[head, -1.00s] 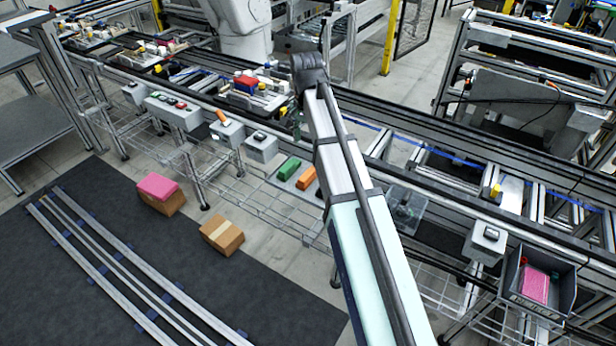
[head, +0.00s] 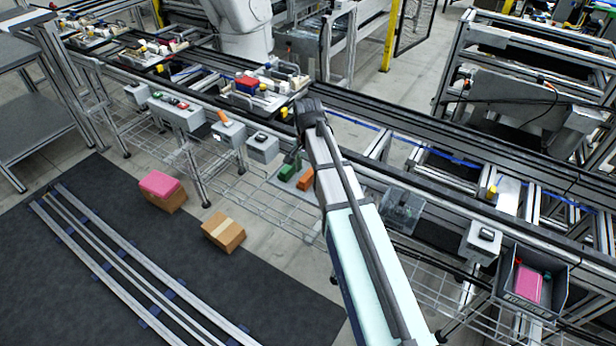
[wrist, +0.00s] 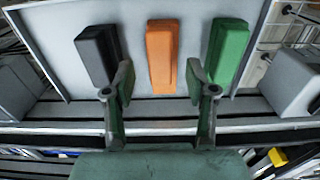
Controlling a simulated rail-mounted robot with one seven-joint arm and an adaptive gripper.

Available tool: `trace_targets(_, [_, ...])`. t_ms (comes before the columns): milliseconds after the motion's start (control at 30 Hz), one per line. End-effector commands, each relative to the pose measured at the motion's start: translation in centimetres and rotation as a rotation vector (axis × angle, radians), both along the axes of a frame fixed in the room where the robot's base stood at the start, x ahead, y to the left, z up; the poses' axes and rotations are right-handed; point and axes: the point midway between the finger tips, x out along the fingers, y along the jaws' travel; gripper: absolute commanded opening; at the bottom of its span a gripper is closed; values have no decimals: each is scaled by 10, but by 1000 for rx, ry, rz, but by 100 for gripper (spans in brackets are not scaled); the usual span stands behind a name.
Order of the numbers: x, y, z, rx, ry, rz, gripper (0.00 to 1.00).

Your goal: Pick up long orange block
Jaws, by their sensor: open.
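The long orange block (wrist: 161,56) lies on a light grey tray (wrist: 195,12) in the wrist view, between a black block (wrist: 97,54) on its left and a green block (wrist: 229,52) on its right. My gripper (wrist: 160,78) is open, its two fingers spread to either side of the orange block's near part in the picture. I cannot tell the height between fingers and block. In the head view the orange block (head: 305,179) and green block (head: 289,170) show left of my arm; the black block is hidden there. My gripper (head: 293,157) is partly hidden behind my arm in that view.
A conveyor rail (wrist: 150,108) runs along the tray's near side in the wrist view. Grey control boxes (head: 262,148) flank the tray on the left. A grey bin (head: 533,281) with a pink item stands at the right. Cardboard boxes (head: 223,233) lie on the floor mat.

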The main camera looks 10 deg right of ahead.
Motion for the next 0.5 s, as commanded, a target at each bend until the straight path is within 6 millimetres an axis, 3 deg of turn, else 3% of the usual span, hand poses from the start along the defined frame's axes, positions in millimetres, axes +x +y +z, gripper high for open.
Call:
trace_targets(200, [0, 0, -18, 0, 0, 0, 56])
trace_targets(467, [0, 0, -21, 0, 0, 0, 56])
trace_targets(500, [0, 0, -21, 0, 0, 0, 49])
